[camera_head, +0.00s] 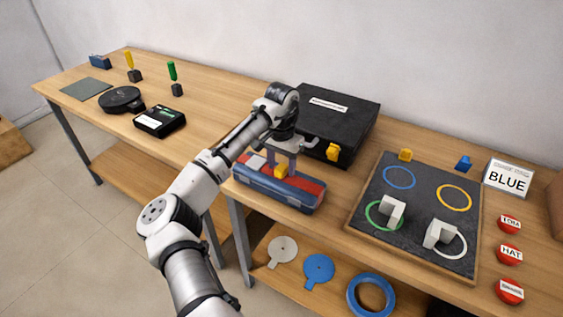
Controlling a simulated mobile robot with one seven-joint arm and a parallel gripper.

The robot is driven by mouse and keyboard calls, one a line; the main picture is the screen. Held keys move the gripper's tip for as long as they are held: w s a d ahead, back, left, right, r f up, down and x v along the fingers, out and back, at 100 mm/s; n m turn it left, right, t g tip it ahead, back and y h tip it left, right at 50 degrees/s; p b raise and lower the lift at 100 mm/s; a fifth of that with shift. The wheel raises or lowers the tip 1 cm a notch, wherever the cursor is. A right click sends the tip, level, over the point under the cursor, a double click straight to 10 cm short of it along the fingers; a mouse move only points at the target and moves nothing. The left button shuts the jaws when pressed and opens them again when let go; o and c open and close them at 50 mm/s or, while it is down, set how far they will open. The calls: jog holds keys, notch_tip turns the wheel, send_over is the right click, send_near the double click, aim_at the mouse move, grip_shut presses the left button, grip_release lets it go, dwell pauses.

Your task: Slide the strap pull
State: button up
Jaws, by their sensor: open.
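The arm and fingers hide part of the case. A second yellow piece (333,152) is on the front of the black box (350,112), right of my gripper.
The black box stands close behind the case. To the right is a dark board (425,182) with coloured rings and two white blocks. A BLUE sign (508,178) and red buttons (509,255) are farther right.

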jog(key=shift+f, duration=0.2)
grip_shut()
jog(key=shift+w+a+p, duration=0.15)
jog(key=shift+w+a, duration=0.25)
jog(key=shift+a, duration=0.25)
jog(key=shift+w+a+p, duration=0.15)
jog(key=shift+w+a, duration=0.25)
jog(key=shift+a, duration=0.25)
grip_release()
jog(key=shift+r, duration=0.15)
notch_tip(320, 180, up, 14)
jog(key=b, duration=0.2)
jog(key=shift+f, duration=0.2)
